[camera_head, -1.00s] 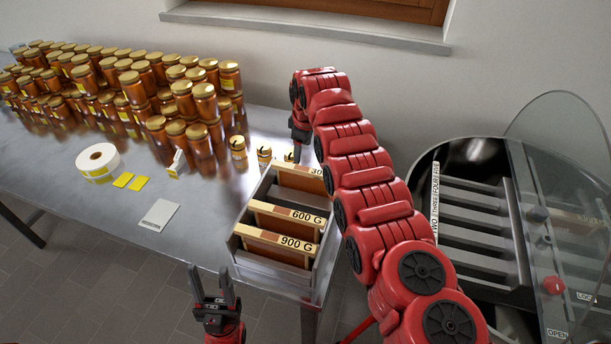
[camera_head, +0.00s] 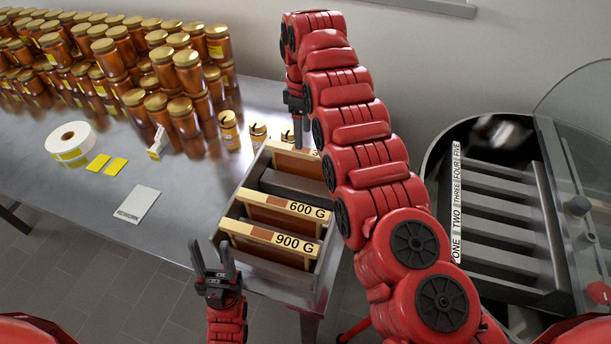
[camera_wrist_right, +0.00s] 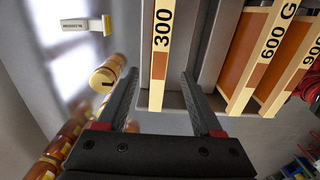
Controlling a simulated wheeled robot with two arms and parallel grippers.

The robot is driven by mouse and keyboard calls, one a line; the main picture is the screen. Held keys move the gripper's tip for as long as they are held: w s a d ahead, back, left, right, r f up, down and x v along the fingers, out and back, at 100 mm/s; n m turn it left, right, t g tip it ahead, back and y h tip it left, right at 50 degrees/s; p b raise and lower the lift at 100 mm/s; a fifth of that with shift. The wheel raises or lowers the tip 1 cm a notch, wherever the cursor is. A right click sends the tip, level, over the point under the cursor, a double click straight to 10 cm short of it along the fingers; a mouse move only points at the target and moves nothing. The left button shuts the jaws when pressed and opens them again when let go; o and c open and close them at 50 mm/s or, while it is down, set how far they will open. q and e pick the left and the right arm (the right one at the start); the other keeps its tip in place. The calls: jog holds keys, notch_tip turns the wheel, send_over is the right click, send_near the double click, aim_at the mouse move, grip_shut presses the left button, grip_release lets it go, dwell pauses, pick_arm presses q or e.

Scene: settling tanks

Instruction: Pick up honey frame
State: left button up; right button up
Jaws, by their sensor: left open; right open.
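A grey box (camera_head: 232,210) on the table holds wooden honey frames marked 300 (camera_head: 290,158), 600 G (camera_head: 290,209) and 900 G (camera_head: 270,238). My right gripper (camera_head: 297,135) points down at the box's far end, by the 300 frame; my arm partly hides that frame's label. In the right wrist view my open right gripper (camera_wrist_right: 160,80) has one finger on each side of the 300 frame's top bar (camera_wrist_right: 161,45); I cannot tell whether they touch it. My left gripper (camera_head: 213,258) is open and empty, in front of the box's near left corner.
Several honey jars (camera_head: 150,70) crowd the table's back left. Small jars (camera_head: 229,130) stand just beyond the box. A label roll (camera_head: 70,140) and a white card (camera_head: 137,204) lie on the table (camera_head: 185,210). A drum with numbered slots (camera_head: 500,215) stands at right.

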aim_at(306, 150)
jog(key=shift+s+f+p, duration=0.1)
jog(key=shift+f+p, duration=0.35)
jog(key=shift+p, duration=0.15)
jog(key=shift+s+f, duration=0.1)
jog(key=shift+f, duration=0.65)
jog(key=shift+d+f+p, duration=0.15)
jog(key=shift+f+p, duration=0.35)
jog(key=shift+p, duration=0.25)
notch_tip(306, 150, down, 4)
jog(key=shift+d+r+p, duration=0.1)
jog(key=shift+d+p, duration=0.05)
jog(key=shift+p, duration=0.8)
jog(key=shift+f, duration=0.25)
jog(key=shift+c, duration=0.3)
grip_shut()
